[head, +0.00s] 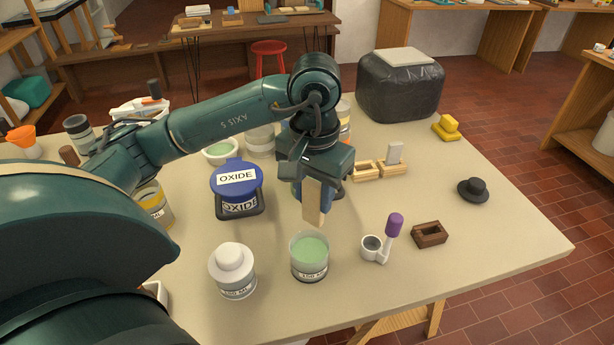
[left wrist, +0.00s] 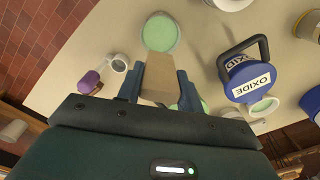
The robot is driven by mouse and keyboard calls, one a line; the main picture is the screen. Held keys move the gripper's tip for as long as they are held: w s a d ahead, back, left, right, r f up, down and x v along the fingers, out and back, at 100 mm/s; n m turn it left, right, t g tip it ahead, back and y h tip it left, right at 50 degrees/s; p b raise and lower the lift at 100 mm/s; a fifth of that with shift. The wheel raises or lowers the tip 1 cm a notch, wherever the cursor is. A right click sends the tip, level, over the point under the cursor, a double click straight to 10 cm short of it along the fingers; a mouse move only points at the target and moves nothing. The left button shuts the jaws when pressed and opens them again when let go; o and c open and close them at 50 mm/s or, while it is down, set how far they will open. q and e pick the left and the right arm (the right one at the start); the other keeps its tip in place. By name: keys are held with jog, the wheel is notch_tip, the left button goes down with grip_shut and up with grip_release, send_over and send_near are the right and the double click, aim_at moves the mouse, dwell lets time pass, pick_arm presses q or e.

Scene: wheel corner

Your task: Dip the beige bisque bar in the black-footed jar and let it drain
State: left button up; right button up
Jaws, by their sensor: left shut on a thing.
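The beige bisque bar (head: 313,205) hangs upright, long side down, in my left gripper (head: 316,186), which is shut on it. The bar also shows between the fingers in the left wrist view (left wrist: 160,78). A clear jar of green glaze (head: 310,258) with a label stands in front of the bar; the bar is outside and apart from it. It also shows in the left wrist view (left wrist: 160,33). Behind my gripper, a dark base (head: 339,193) peeks out. More green shows beside the fingers in the wrist view; most of that vessel is hidden. My right gripper is not in view.
A blue-lidded OXIDE container (head: 237,178) and white-capped bottle (head: 232,270) stand left. A white cup (head: 373,248) with a purple-topped handle, a brown wooden block (head: 430,235) and wooden holders (head: 378,170) are right. The front right tabletop (head: 490,250) is clear.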

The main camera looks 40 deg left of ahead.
aim_at(310, 220)
pick_arm(q)
jog(key=shift+s+d, duration=0.1)
jog(key=shift+s, duration=0.55)
jog(key=shift+f, duration=0.1)
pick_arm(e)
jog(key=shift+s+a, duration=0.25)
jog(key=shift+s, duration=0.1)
pick_arm(q)
jog(key=shift+w, duration=0.1)
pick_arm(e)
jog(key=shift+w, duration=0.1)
